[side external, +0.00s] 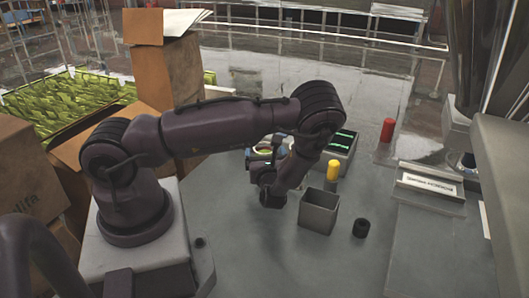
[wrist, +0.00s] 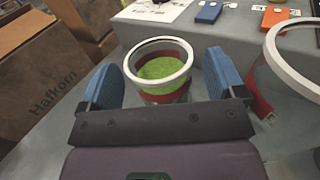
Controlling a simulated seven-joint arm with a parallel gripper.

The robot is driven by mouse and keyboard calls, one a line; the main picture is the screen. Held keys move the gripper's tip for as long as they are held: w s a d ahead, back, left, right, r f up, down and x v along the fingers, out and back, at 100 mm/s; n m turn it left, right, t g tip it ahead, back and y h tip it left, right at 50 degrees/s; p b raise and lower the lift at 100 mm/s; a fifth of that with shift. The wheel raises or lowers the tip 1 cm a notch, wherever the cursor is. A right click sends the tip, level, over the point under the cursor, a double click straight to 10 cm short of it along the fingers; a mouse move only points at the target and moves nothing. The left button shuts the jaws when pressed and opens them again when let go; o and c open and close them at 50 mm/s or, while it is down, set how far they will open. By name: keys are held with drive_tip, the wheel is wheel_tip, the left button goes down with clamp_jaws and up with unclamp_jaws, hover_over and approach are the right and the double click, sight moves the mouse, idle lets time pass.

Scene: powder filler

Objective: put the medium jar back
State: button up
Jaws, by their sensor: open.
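A clear jar (wrist: 160,92) with a white rim, a red band and green contents stands upright between the two blue fingers of my gripper (wrist: 162,70) in the wrist view. The fingers are open, one on each side of it, with a visible gap at least on the right. A second, larger-looking jar (wrist: 277,38) with a white rim and a red band is at the right edge, partly cut off. I cannot tell for certain which is the medium jar. In the side view my gripper (side external: 267,168) is low over the table, and my arm hides most of the jars.
An open grey bin (side external: 319,213), a yellow cylinder (side external: 333,170), a black ring (side external: 361,228) and a red cylinder (side external: 387,130) stand to the right. A blue item (wrist: 208,12) and an orange item (wrist: 273,17) lie beyond the jar. A cardboard box (wrist: 45,85) is at left.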

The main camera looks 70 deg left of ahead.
drive_tip(key=v, duration=0.9)
drive_tip(key=shift+d, duration=0.2)
drive_tip(key=shift+s+d, duration=0.15)
drive_tip(key=shift+d, duration=0.1)
drive_tip(key=shift+s, duration=0.15)
drive_tip(key=s+n+g, duration=0.1)
drive_tip(key=s+g, duration=0.1)
drive_tip(key=shift+s+a+f+n+g, duration=0.1)
drive_tip(key=shift+s+a+n+g, duration=0.05)
drive_tip(key=shift+s+n+g, duration=0.2)
drive_tip(key=s+d+r+n+g+h, duration=0.5)
drive_tip(key=d+r+n+g+h, duration=0.25)
drive_tip(key=r+n+h, duration=0.35)
drive_tip(key=d+r+n+t+h, duration=0.3)
drive_tip(key=r+n+t, duration=0.1)
drive_tip(key=r, duration=0.4)
drive_tip(key=s+d+r+n+t+h, duration=0.1)
drive_tip(key=d+r+n+t+h, duration=0.2)
drive_tip(key=r+t, duration=0.4)
wheel_tip(320, 180, up, 3)
drive_tip(key=shift+d+f+n+t+h, duration=0.25)
drive_tip(key=shift+d+n+t+h, duration=0.05)
drive_tip(key=shift+d+n, duration=0.1)
